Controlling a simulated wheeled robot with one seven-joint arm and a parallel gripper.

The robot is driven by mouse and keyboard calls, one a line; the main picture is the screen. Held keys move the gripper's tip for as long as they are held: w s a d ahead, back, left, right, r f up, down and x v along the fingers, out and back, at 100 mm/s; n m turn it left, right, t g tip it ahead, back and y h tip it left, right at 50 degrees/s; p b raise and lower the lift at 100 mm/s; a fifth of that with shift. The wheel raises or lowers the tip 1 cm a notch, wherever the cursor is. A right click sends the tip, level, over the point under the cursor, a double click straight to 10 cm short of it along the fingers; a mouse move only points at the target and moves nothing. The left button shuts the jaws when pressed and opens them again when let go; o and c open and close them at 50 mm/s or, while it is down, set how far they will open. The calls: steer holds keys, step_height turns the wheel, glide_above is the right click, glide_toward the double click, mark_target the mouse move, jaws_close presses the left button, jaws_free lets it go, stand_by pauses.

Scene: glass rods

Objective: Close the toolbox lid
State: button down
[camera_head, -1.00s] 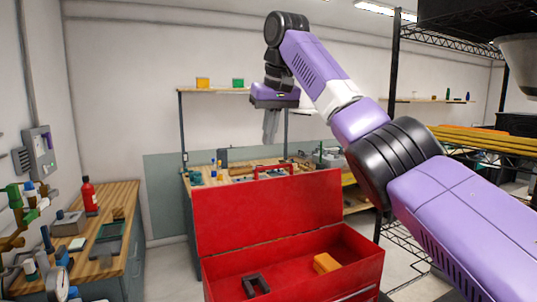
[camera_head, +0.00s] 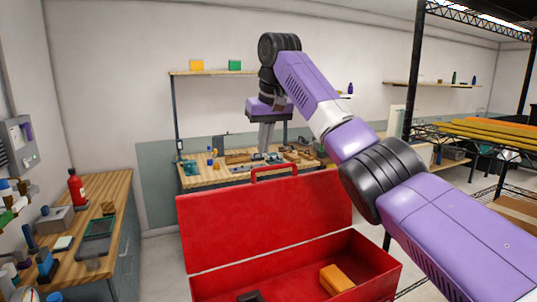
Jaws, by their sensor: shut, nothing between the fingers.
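A red toolbox (camera_head: 379,285) stands in front of me at the bottom of the view. Its red lid (camera_head: 262,223) is open and stands up at the back, with a red handle (camera_head: 274,171) on its top edge. A yellow-orange block (camera_head: 337,279) and a dark piece (camera_head: 249,297) lie inside the box; the dark piece is cut off by the bottom edge. My gripper (camera_head: 265,148) is shut and empty. It points down and appears above the lid's handle in the picture, apart from it, seemingly behind the lid.
A wooden workbench (camera_head: 215,178) with several small tools is behind the toolbox. A left bench (camera_head: 118,192) carries a red extinguisher-like bottle (camera_head: 76,187). A black wire rack (camera_head: 489,139) stands at the right. Bare floor shows between the left bench and the toolbox.

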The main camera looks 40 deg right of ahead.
steer(key=shift+s+a+f+p, duration=0.2)
steer(key=shift+s+f+p, duration=0.15)
steer(key=shift+s+f, duration=0.4)
steer(key=shift+s+a+f+p, duration=0.2)
steer(key=shift+s+f+p, duration=0.15)
steer(key=shift+s+f, duration=0.4)
steer(key=shift+w+f, duration=0.1)
